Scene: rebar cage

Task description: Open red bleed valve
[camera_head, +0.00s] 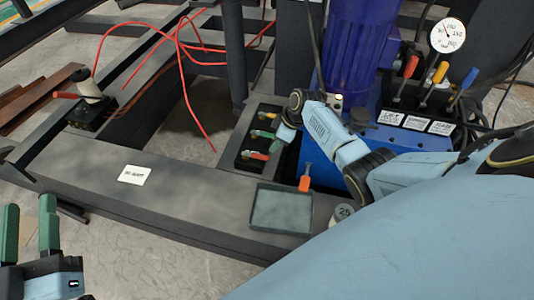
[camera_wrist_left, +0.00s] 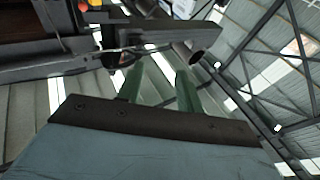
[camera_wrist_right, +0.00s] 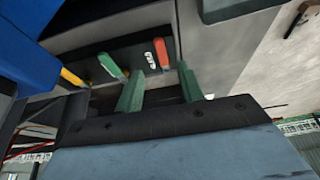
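The red-handled valve (camera_head: 256,155) sits at the near end of a dark valve block (camera_head: 243,162), with a green-handled valve (camera_head: 262,134) beyond it. In the right wrist view the red handle (camera_wrist_right: 161,54) lies ahead of the gap between the fingers, apart from them. The green handle (camera_wrist_right: 111,66) and a yellow one (camera_wrist_right: 72,77) are to its left.
A shallow tray (camera_head: 282,209) and an orange-handled item (camera_head: 305,180) are near my right arm. Red, yellow and blue levers stand below a gauge (camera_head: 447,35). A blue motor (camera_head: 358,45) is behind. Red hose (camera_head: 187,85) loops over the frame. The labelled beam (camera_head: 190,190) is mostly clear.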

